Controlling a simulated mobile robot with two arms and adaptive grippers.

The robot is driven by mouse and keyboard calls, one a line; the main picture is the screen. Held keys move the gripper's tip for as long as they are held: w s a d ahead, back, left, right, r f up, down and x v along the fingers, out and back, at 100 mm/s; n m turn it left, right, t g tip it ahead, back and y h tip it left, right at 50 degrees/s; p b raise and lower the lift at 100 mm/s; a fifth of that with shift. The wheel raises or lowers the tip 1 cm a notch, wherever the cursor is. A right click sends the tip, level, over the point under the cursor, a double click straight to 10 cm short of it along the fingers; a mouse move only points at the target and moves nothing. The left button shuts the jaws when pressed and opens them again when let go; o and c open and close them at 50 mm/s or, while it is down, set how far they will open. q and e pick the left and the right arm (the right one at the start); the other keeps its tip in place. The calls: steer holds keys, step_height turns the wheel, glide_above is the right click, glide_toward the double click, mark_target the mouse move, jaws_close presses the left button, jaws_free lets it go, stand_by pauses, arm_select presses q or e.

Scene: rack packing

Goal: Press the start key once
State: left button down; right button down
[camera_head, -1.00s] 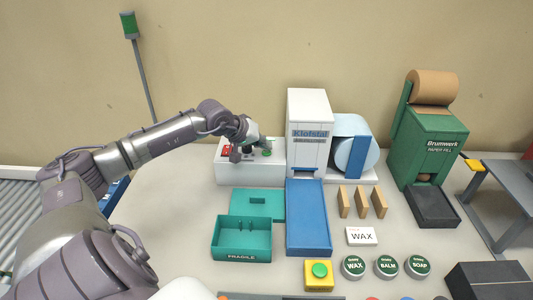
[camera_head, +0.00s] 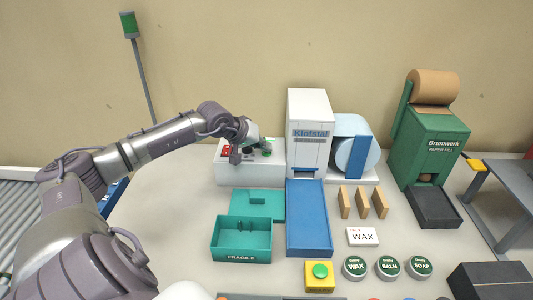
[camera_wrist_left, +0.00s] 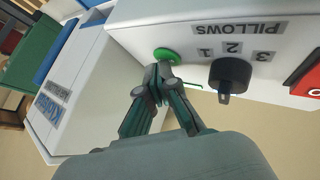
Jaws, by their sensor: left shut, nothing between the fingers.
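The green round start key (camera_wrist_left: 166,55) is on the white control panel, beside a black knob (camera_wrist_left: 230,75) marked 1, 2, 3 under the word PILLOWS. My left gripper (camera_wrist_left: 163,70) is shut and empty, its fingertips at the key's edge in the left wrist view. I cannot tell whether they touch or press it. In the head view the left gripper (camera_head: 266,146) is over the white machine base (camera_head: 240,175), and the green key is mostly hidden beneath it. My right gripper is not in view.
A red switch (camera_wrist_left: 306,75) is on the same panel beyond the knob. The white Klofstal housing (camera_head: 310,110) rises right of the panel. A blue chute (camera_head: 308,220) and teal box (camera_head: 240,245) lie in front. A yellow box with a green button (camera_head: 319,272) stands separately near the front.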

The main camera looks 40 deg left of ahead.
arm_select(q)
steer(key=shift+f, duration=0.1)
stand_by(0.5)
steer(key=shift+r, duration=0.8)
steer(key=shift+r+p, duration=1.05)
steer(key=shift+r, duration=1.45)
